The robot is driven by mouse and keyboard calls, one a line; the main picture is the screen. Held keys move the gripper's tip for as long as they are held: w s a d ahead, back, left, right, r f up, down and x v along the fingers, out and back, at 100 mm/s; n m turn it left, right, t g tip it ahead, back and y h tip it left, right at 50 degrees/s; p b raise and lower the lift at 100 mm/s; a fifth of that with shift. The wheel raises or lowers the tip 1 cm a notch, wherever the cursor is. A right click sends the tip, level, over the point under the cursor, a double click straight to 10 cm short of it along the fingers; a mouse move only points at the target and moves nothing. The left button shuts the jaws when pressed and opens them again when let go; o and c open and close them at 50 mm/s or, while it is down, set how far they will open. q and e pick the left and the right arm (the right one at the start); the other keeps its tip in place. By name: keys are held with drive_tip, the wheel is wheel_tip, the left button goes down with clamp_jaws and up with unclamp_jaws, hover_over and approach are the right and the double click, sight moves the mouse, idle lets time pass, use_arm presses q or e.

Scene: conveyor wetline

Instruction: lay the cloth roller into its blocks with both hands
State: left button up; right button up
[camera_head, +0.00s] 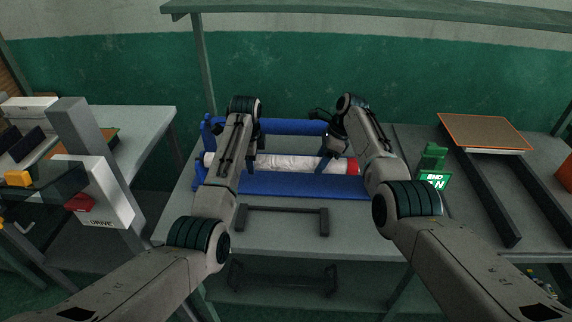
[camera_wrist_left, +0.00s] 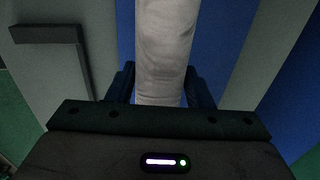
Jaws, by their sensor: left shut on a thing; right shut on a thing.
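The cloth roller (camera_head: 285,162) is a white roll with a red right end, lying level across the blue frame (camera_head: 290,186) in the head view. My left gripper (camera_head: 252,158) is at its left part, mostly hidden by my arm. In the left wrist view the pale roll (camera_wrist_left: 163,45) runs between both fingers of my left gripper (camera_wrist_left: 162,88), which is shut on it. My right gripper (camera_head: 330,158) is shut on the roller near its red end. The blocks are not clearly distinguishable; whether the roller touches its seats I cannot tell.
A blue bar (camera_head: 293,127) runs behind the roller. A dark grey bracket (camera_head: 283,209) lies on the table in front, also in the left wrist view (camera_wrist_left: 48,34). A grey drive box (camera_head: 103,200) is at left.

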use_arm(q)
drive_tip(key=shift+r, duration=0.55)
use_arm(e)
drive_tip(key=shift+r, duration=0.55)
use_arm(q)
drive_tip(key=shift+f, duration=0.1)
use_arm(e)
drive_tip(key=shift+f, duration=0.15)
use_arm(q)
drive_tip(key=shift+r+p, duration=0.2)
drive_tip(key=shift+p, duration=0.15)
use_arm(e)
drive_tip(key=shift+r, duration=0.25)
